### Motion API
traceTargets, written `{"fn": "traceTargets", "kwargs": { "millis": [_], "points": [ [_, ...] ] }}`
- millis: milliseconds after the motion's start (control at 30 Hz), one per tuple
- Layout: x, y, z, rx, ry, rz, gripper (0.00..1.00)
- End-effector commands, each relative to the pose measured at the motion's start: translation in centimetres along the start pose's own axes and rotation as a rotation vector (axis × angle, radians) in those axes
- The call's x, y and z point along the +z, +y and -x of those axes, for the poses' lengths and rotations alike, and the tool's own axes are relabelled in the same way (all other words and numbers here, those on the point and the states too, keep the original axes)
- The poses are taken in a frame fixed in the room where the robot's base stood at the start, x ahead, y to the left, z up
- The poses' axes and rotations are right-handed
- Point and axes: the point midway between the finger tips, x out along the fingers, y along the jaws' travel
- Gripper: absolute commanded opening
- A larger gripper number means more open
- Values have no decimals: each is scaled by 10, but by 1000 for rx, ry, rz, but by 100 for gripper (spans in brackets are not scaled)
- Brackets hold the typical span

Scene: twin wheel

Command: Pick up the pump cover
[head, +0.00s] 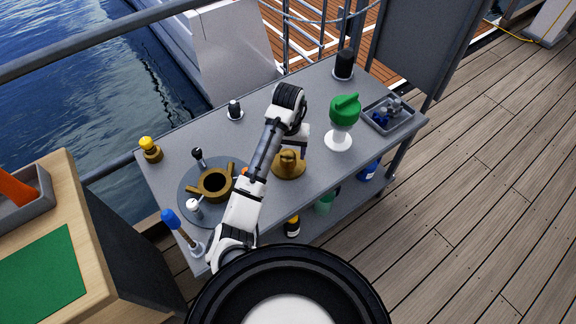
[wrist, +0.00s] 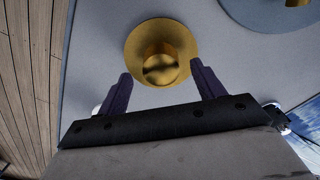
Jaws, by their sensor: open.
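The pump cover, a brass disc with a raised knob, sits on the grey workbench (head: 165,140) just right of my forearm in the head view (head: 289,171). In the wrist view the pump cover (wrist: 137,42) shows its round flange and central knob, top centre. My gripper (wrist: 161,67) is open, with dark fingers on either side of the knob in that picture. I cannot tell whether they touch it or how high they are above it. In the head view the fingers are hard to make out near the cover.
A brass ring-shaped body (head: 214,185) sits on a round grey plate to the left. A green-topped white stand (head: 341,118) and a grey tray (head: 398,122) of small parts are to the right. A black cylinder (head: 344,64) stands at the back.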

Motion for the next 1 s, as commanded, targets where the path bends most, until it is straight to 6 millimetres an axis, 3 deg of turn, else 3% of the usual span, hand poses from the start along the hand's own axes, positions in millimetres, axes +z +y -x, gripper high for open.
{"fn": "traceTargets", "kwargs": {
  "millis": [33,167,500,867,1000],
  "points": [
    [-1,-2,-13,-2,1,1,68],
    [0,-1,-25,-1,0,0,68],
    [0,-1,-26,0,0,0,66],
    [0,-1,-26,0,0,0,19],
    [0,-1,-26,0,1,0,17]
  ]
}}
